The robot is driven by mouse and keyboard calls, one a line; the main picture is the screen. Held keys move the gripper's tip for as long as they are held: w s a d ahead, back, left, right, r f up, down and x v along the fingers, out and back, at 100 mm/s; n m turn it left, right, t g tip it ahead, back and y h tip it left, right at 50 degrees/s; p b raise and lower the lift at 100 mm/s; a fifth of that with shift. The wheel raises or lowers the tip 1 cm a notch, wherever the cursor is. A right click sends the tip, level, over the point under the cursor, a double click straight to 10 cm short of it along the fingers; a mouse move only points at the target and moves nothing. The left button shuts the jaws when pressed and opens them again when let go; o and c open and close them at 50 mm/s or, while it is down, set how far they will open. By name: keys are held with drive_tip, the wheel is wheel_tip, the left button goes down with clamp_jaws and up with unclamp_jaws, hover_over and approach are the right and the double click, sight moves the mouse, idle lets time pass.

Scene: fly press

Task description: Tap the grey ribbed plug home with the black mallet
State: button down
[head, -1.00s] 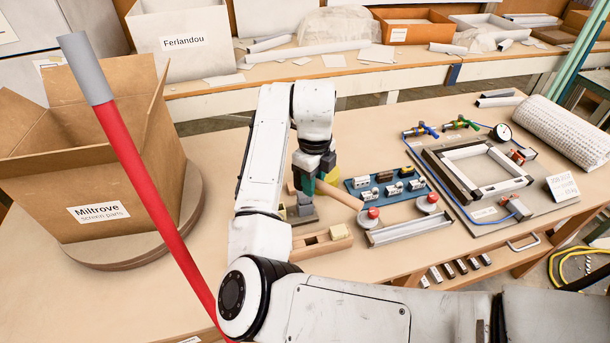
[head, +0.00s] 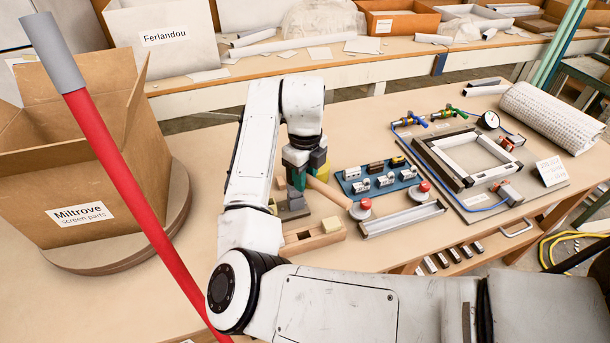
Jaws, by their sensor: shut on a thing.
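My gripper (head: 300,183) is at the middle of the bench, below the white wrist, with its fingers partly hidden. It is shut on the mallet, whose pale wooden handle (head: 332,194) slants down to the right towards a red-topped button. The black mallet head cannot be made out; it is hidden or merges with the dark gripper parts. Stepped grey blocks (head: 293,205) stand just below the gripper, beside my forearm. I cannot tell whether one of them is the grey ribbed plug, or whether the mallet touches them.
A slotted wooden block (head: 327,239) lies in front, partly behind my arm. A blue tray (head: 350,187) of small parts and red-topped buttons (head: 424,186) are to the right. A frame fixture (head: 440,168) is farther right. A large carton (head: 70,185) stands left.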

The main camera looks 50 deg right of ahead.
idle(0.3)
drive_tip(key=shift+f+b, duration=0.95)
drive_tip(key=shift+f, duration=0.5)
drive_tip(key=shift+r+p, duration=0.9)
drive_tip(key=shift+r, duration=0.2)
drive_tip(key=shift+f, duration=0.1)
wheel_tip(320, 180, down, 2)
drive_tip(key=shift+f+b, duration=0.25)
drive_tip(key=shift+b, duration=0.5)
drive_tip(key=shift+r+p, duration=0.9)
drive_tip(key=shift+r, duration=0.25)
